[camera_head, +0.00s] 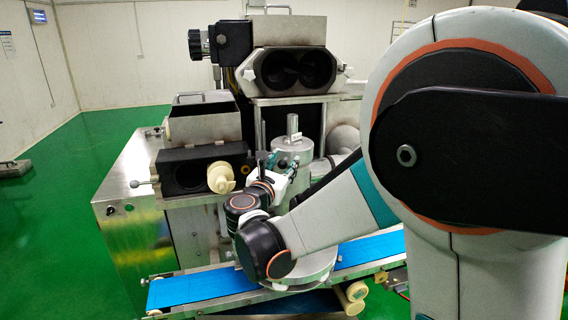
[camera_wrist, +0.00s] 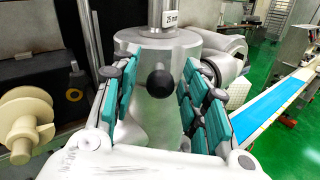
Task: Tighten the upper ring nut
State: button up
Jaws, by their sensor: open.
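A thick grey metal round part (camera_wrist: 165,40) stands ahead in the wrist view, with a black ball knob (camera_wrist: 160,82) pointing at the camera. It looks like the upper ring nut, though its thread is not visible. It also shows in the head view (camera_head: 293,146), under an upright metal rod. My gripper (camera_wrist: 168,72) is open, its teal-padded fingers on the left and right of the knob, with gaps to it on both sides. In the head view my gripper (camera_head: 279,167) is at the front of the round part; whether its fingers touch the metal is hard to tell.
A blue conveyor belt (camera_head: 194,288) runs below. A black-faced housing with a cream spiral part (camera_head: 221,177) stands at the left. A twin-bore black hopper block (camera_head: 298,70) is above and behind. Green floor is open at the left.

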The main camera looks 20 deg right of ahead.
grip_shut()
jog(key=shift+d, duration=0.15)
jog(key=d+n+t+y+b, duration=0.1)
jog(key=d+n+y, duration=0.8)
jog(key=y, duration=0.7)
jog(key=shift+s+n+t, duration=0.4)
jog(key=shift+n, duration=0.6)
jog(key=shift+d, duration=0.1)
grip_release()
